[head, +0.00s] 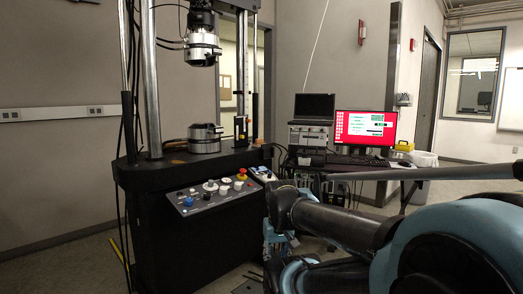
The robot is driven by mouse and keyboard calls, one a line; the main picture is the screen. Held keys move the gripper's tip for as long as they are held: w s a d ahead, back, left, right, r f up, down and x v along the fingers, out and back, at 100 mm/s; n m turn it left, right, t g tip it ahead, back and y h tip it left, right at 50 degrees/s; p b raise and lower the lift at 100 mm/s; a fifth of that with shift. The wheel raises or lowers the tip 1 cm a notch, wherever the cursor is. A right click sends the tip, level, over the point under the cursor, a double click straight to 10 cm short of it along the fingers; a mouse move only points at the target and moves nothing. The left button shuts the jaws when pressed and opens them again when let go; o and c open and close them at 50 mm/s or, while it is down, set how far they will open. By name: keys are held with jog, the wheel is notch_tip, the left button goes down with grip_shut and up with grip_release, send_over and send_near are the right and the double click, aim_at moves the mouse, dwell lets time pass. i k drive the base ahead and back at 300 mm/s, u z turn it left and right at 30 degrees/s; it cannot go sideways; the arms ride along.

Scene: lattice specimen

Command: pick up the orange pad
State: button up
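I cannot make out the orange pad with certainty. A small orange-brown patch (178,161) shows on the dark table top of the testing machine (150,175), left of the lower metal grip (204,138). It is too small to tell whether it is a pad. My arm, teal and dark grey, fills the lower right of the head view, in front of and to the right of the machine. I cannot make out any gripper fingers.
The machine has upright columns, an upper grip (203,47) and a sloping control panel (216,194) with knobs and a red button. To the right, a desk holds a laptop (314,107), a red-screened monitor (366,127) and a yellow box (404,146).

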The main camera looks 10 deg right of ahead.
aim_at(258, 142)
jog(key=z, duration=0.45)
jog(key=i, duration=1.2)
jog(key=u, duration=0.4)
